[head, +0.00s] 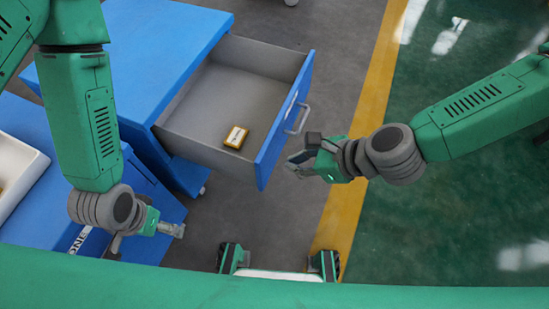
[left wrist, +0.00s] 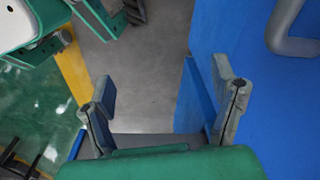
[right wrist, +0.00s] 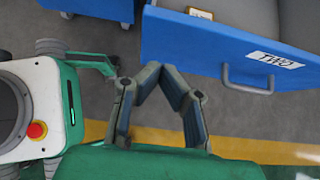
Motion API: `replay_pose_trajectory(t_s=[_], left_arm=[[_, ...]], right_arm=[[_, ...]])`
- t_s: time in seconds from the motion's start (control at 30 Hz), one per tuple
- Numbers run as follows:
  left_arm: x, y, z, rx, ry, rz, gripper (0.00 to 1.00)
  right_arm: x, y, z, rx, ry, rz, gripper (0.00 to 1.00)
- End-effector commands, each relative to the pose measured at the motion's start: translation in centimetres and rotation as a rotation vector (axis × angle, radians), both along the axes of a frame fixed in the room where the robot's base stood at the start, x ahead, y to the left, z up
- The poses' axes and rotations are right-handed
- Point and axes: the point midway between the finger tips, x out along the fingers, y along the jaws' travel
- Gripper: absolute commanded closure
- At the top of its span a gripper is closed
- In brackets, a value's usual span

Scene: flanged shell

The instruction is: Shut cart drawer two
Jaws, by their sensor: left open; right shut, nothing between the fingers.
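The blue cart's drawer (head: 225,98) is pulled out toward the right in the head view. In the right wrist view its blue front (right wrist: 225,42) bears a white label (right wrist: 276,60) reading TWO and a grey handle (right wrist: 247,83). A small yellow box (head: 236,137) lies inside the drawer. My right gripper (head: 292,165) is shut and empty, just outside the drawer front near the handle; it also shows in the right wrist view (right wrist: 153,70). My left gripper (head: 178,231) is open and empty near the lower blue unit; its fingers show in the left wrist view (left wrist: 165,88).
The blue cart top (head: 160,45) is at upper left. A white tray (head: 18,170) sits on another blue unit (head: 150,205) at left. Grey floor, a yellow stripe (head: 362,110) and green floor (head: 460,210) lie clear to the right.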

Motion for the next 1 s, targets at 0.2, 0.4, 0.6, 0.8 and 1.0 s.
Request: replay_pose_trajectory(t_s=[0.2,0.4,0.6,0.8,1.0], left_arm=[[0.0,0.0,-1.3,0.000,0.001,0.000,0.20],[0.0,0.0,-1.6,0.000,0.000,0.000,0.20],[0.0,0.0,-1.6,0.000,0.000,0.000,0.20],[0.0,0.0,-1.6,0.000,0.000,0.000,0.20],[0.0,0.0,-1.2,0.000,0.000,0.000,0.20]], right_arm=[[1.0,3.2,-0.8,0.001,-0.004,0.003,1.00],[1.4,4.4,-0.7,0.000,-0.001,0.000,1.00],[1.5,4.5,-0.7,0.000,-0.001,-0.001,1.00],[1.5,4.6,-0.7,0.000,-0.001,0.000,1.00],[1.9,5.8,-0.6,0.000,-0.001,0.000,1.00]])
